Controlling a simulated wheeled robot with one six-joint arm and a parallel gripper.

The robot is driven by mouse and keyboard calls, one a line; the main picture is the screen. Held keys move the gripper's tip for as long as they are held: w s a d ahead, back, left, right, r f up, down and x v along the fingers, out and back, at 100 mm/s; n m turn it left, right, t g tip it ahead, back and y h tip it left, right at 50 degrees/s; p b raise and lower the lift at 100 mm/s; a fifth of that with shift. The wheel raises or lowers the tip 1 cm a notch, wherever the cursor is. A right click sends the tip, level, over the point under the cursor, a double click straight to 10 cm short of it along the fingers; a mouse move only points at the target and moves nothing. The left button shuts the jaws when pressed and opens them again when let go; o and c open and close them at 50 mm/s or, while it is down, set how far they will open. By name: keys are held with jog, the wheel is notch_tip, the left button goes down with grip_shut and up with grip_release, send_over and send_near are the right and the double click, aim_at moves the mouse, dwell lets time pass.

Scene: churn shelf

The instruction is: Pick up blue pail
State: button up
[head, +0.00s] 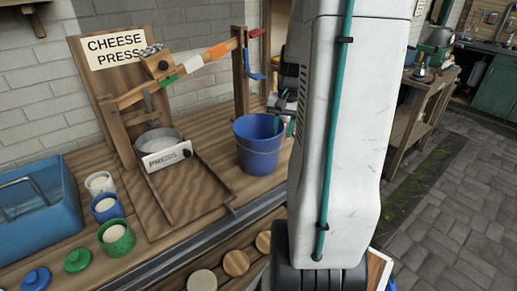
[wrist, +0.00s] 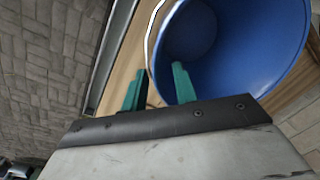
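The blue pail (head: 257,149) stands upright on the wooden counter, right of the cheese press. In the wrist view, the pail (wrist: 253,45) fills the upper right and I look into its empty-looking inside. My gripper (wrist: 160,67) is open, with two green fingers apart. The pail's pale rim runs between them in the picture, one finger over the inside and one outside. I cannot tell whether either finger touches the wall. In the head view, my white arm hides most of the gripper at the pail's right side.
The cheese press (head: 160,140) stands left of the pail, its lever reaching above and behind it. White, blue and green cups (head: 116,238) and a blue basin (head: 38,212) are at left. Round wooden discs (head: 236,262) lie on a lower level in front. Paved floor is at right.

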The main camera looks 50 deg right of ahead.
aim_at(280, 140)
jog(key=f, duration=0.4)
jog(key=shift+w+a+f, duration=0.2)
jog(key=shift+w+f, duration=0.05)
jog(key=shift+f, duration=0.15)
grip_shut()
jog(key=shift+r, duration=0.15)
